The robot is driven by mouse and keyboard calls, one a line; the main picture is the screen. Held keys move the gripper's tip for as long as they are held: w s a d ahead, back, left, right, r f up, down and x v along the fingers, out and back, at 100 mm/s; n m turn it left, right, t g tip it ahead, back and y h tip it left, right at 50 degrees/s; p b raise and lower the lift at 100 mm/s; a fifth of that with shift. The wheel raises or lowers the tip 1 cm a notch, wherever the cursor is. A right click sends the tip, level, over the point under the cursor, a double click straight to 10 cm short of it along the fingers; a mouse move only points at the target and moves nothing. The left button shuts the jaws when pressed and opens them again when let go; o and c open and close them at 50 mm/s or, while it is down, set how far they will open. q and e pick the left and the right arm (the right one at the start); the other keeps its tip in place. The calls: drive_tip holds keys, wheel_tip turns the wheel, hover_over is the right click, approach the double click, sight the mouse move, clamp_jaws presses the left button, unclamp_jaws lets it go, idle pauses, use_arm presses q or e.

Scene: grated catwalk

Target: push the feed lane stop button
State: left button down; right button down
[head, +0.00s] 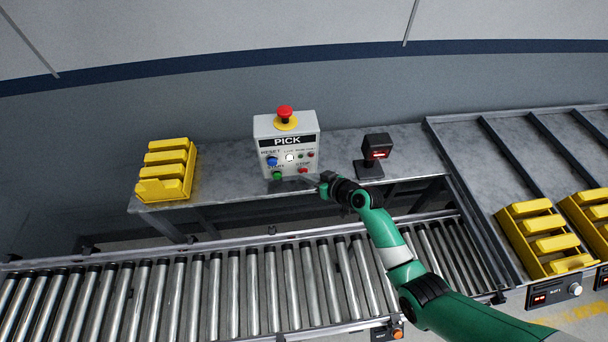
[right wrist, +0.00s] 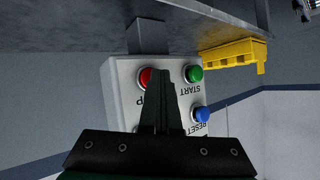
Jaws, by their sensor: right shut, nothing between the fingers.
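A light grey control box (head: 286,150) labelled PICK stands on the grey bench. Its red STOP button (head: 303,170) is low on the right of its face, beside the green START button (head: 277,175). My right gripper (head: 313,181) is shut and empty, in front of the box's lower right. In the right wrist view the box appears upside down. There the shut fingertips (right wrist: 158,74) overlap the edge of the red STOP button (right wrist: 146,78) and hide most of its label. I cannot tell whether they touch it. My left gripper is not in view.
A red mushroom button (head: 285,112) tops the box; a blue RESET button (head: 272,161) is on its face. A black scanner (head: 375,152) stands to the right, a yellow rack (head: 167,172) to the left. A roller conveyor (head: 190,293) runs in front.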

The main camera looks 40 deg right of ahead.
idle(0.4)
drive_tip(key=shift+s+a+p, duration=0.7)
drive_tip(key=shift+s+p, duration=0.15)
drive_tip(key=shift+s, duration=0.05)
drive_tip(key=shift+s+a+p, duration=0.75)
drive_tip(key=shift+s, duration=0.3)
drive_tip(key=shift+s+a+p, duration=0.7)
drive_tip(key=shift+s, duration=0.3)
